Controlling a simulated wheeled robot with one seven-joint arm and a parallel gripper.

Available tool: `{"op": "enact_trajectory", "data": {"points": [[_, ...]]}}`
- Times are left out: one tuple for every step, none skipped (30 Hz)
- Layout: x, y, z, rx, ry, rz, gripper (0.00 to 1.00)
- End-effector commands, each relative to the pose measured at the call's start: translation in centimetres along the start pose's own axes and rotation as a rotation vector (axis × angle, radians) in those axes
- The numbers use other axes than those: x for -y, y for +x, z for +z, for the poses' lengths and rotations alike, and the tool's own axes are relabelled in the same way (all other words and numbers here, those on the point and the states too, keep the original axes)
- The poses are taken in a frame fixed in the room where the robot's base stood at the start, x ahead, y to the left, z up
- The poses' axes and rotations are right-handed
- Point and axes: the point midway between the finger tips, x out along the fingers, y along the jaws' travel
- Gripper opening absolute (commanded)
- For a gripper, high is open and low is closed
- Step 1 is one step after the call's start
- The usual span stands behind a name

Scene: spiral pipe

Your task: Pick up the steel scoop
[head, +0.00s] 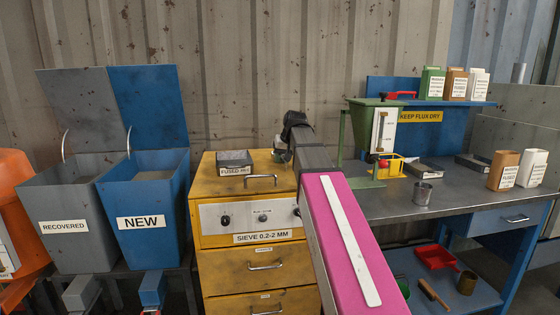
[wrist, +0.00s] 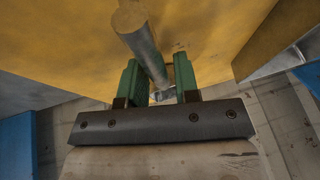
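A round steel bar (wrist: 145,45), which looks like the handle of the steel scoop, shows in the wrist view. Its blunt end is at the top and it runs down between my two green fingers. No scoop bowl is clearly visible. My gripper (wrist: 158,72) has its fingers apart on either side of the bar, with a thin gap seeming to show at the right finger. In the head view my gripper (head: 279,156) is small and partly hidden by my arm, over the back of the yellow sieve cabinet (head: 260,265). I cannot make out the scoop there.
A tray labelled FUSED (head: 235,168) lies on the cabinet top. Grey RECOVERED (head: 65,228) and blue NEW (head: 143,222) bins stand left.

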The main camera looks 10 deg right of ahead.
Motion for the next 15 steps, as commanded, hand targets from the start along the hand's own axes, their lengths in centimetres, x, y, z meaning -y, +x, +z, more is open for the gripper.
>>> {"op": "enact_trajectory", "data": {"points": [[0.00, 0.31, 0.00, 0.001, 0.000, 0.000, 0.29], [0.00, 0.37, 0.00, 0.000, 0.000, 0.000, 0.29], [0.00, 0.39, -0.01, 0.000, 0.000, 0.000, 0.29], [-0.01, 0.38, -0.01, 0.000, 0.000, 0.000, 0.29], [-0.01, 0.37, 0.00, 0.000, 0.000, 0.000, 0.29], [-0.01, 0.35, -0.01, 0.000, 0.000, 0.000, 0.29], [-0.01, 0.35, -0.01, 0.000, 0.000, 0.000, 0.29], [-0.01, 0.35, -0.01, 0.000, 0.000, 0.000, 0.26], [-0.01, 0.34, -0.01, 0.000, 0.000, 0.000, 0.13], [-0.01, 0.34, -0.01, 0.000, 0.000, 0.000, 0.03], [-0.01, 0.34, -0.01, 0.000, 0.000, 0.000, 0.00], [-0.01, 0.34, -0.01, 0.000, 0.000, 0.000, 0.00], [-0.01, 0.33, -0.01, 0.000, 0.000, 0.000, 0.00], [-0.01, 0.33, -0.01, -0.001, 0.000, 0.000, 0.00], [-0.01, 0.32, -0.02, -0.001, 0.000, 0.000, 0.00]]}}
